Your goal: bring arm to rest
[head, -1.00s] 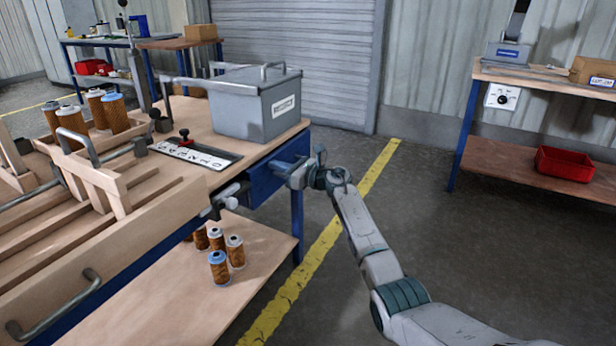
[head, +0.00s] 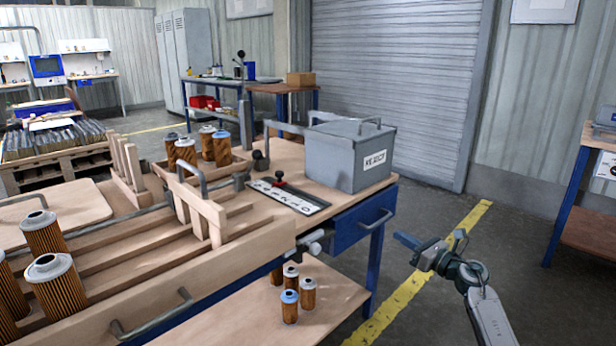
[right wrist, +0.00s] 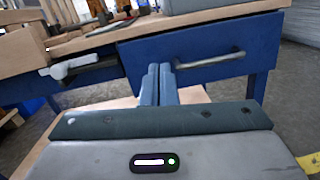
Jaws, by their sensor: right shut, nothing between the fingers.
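My right gripper (head: 408,241) is in front of the blue drawer (head: 350,228) of the workbench, to the right of its metal handle (head: 377,218) in the head view. Its jaws are shut and hold nothing. In the right wrist view the two blue fingers (right wrist: 158,84) lie side by side, with the drawer front and its handle (right wrist: 210,60) beyond them. The gripper looks apart from the handle. My left gripper is not in view.
A grey lidded box (head: 348,158) stands on the bench top. Filter cartridges stand in the wooden rack (head: 205,215), and several more (head: 308,294) on the lower shelf (head: 335,310). Floor with a yellow line (head: 400,306) lies open right of the bench.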

